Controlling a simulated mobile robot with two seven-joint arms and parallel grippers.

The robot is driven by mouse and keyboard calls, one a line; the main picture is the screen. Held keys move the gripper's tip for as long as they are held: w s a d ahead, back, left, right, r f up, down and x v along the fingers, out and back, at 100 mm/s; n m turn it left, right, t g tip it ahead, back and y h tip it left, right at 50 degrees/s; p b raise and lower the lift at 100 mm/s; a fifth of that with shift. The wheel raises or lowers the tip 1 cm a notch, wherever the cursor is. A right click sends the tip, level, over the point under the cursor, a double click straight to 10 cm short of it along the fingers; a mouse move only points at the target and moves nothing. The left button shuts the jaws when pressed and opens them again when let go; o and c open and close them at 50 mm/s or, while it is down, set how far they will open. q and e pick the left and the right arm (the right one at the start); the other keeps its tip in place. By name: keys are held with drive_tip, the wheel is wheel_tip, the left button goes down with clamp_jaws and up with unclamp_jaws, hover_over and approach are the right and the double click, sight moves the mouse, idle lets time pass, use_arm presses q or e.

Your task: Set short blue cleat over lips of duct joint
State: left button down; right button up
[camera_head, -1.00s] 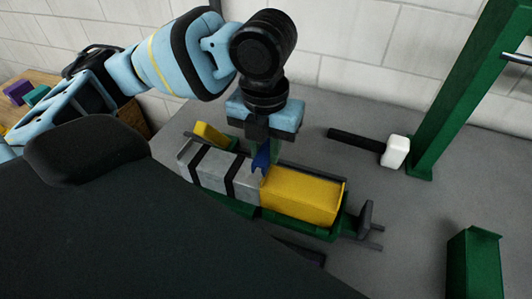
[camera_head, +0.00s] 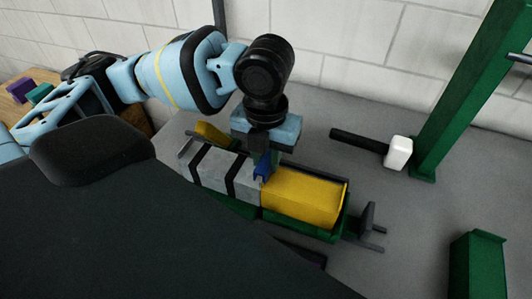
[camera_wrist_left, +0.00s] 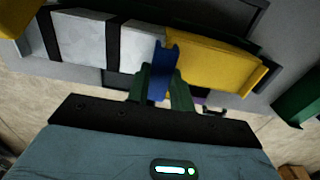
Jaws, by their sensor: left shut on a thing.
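My left gripper (camera_head: 265,160) points down over the duct joint, where the grey duct piece (camera_head: 218,171) with black straps meets the yellow duct piece (camera_head: 303,196). It is shut on the short blue cleat (camera_head: 262,167), which hangs upright between the fingers. In the left wrist view, the cleat (camera_wrist_left: 160,70) lies in line with the seam between the grey duct (camera_wrist_left: 85,38) and yellow duct (camera_wrist_left: 205,60). I cannot tell whether it touches the lips, as the gripper and cleat hide them. My right gripper is not in view.
The ducts lie in a green cradle (camera_head: 237,207) with a dark clamp (camera_head: 368,222) at its right end. A white-headed mallet (camera_head: 398,153) lies behind to the right. A green post (camera_head: 455,100) and green block (camera_head: 478,266) stand at right. Grey bench between them is clear.

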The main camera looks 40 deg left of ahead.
use_arm(q)
drive_tip(key=shift+f, duration=0.35)
drive_tip(key=c, duration=1.3)
unclamp_jaws()
drive_tip(key=shift+o, duration=0.3)
